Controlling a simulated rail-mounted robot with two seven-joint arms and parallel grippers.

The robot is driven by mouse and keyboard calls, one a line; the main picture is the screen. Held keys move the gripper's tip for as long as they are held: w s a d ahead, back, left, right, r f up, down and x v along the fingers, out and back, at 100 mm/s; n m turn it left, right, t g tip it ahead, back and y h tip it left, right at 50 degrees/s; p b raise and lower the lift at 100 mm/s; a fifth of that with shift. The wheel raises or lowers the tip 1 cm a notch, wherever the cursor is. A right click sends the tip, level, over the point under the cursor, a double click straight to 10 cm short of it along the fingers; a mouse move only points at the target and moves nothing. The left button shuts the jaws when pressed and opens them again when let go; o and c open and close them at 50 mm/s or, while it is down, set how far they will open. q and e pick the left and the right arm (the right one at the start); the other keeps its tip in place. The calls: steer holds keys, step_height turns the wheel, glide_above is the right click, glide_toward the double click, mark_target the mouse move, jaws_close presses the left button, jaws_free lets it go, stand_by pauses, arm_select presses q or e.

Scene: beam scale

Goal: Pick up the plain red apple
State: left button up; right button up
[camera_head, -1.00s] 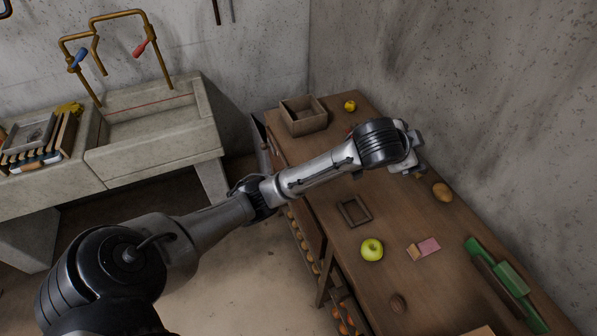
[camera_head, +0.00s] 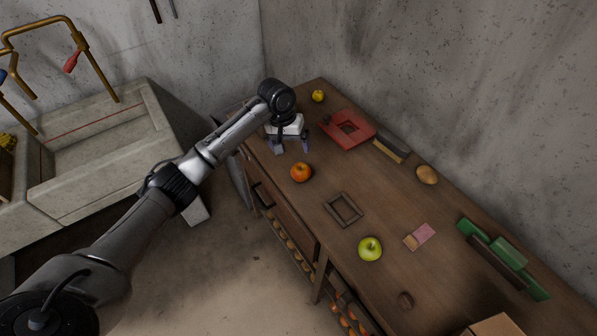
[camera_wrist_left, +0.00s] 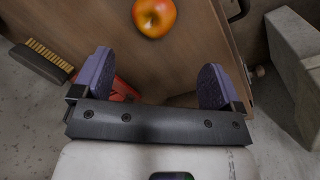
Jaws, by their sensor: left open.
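A red apple with an orange-yellow tint (camera_head: 301,172) sits on the wooden table, near its left edge. It also shows at the top of the left wrist view (camera_wrist_left: 154,17), beyond the fingertips and partly cut off by the frame. My left gripper (camera_head: 291,148) is open and empty, just beyond the apple toward the far end of the table. Its two purple-grey fingers are spread wide in the left wrist view (camera_wrist_left: 156,76), with the apple not between them. My right gripper is not in view.
Around the table stand a green apple (camera_head: 370,249), an empty square frame (camera_head: 329,207), a red tray (camera_head: 365,130), a brush (camera_head: 391,149), a brown potato-like object (camera_head: 427,175) and a yellow fruit (camera_head: 318,96). The concrete wall borders the right side. A stone sink (camera_head: 97,170) stands left.

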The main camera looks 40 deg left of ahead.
mark_target(299, 166)
arm_select(q)
steer(key=f, duration=0.4)
steer(key=d+f, duration=0.1)
steer(key=f, duration=0.1)
steer(key=shift+w, duration=0.25)
steer(key=shift+w+d+f, duration=0.15)
steer(key=shift+d+f, duration=0.1)
steer(key=shift+f, duration=0.7)
steer(key=shift+w+d+f, duration=0.15)
steer(key=shift+d+f, duration=0.1)
steer(key=shift+f, duration=0.65)
steer(key=shift+w+d+f, duration=0.15)
steer(key=shift+d+f, duration=0.1)
steer(key=shift+f, duration=0.7)
steer(key=c, duration=1.1)
